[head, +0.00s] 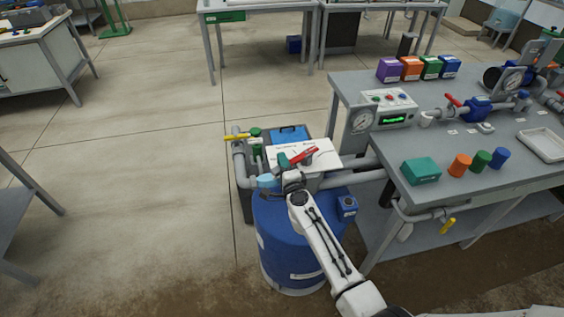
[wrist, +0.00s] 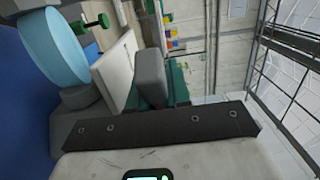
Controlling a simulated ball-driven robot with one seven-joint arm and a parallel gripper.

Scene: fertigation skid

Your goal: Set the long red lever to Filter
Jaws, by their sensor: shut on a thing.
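The long red lever (head: 303,155) lies over a white label plate (head: 325,160) above the blue drum, slanting from lower left to upper right. The plate's lettering is too small to read. My gripper (head: 288,170) is at the lever's lower left end and is shut on it; the hand hides the grip itself. In the wrist view a grey finger (wrist: 150,78) stands beside a white panel (wrist: 116,68), and the lever does not show there.
A blue drum (head: 285,238) stands below my gripper. A light blue round part (head: 267,181) and a yellow-handled valve (head: 237,137) are close on the left. A grey bench (head: 450,180) with blocks and gauges stands right.

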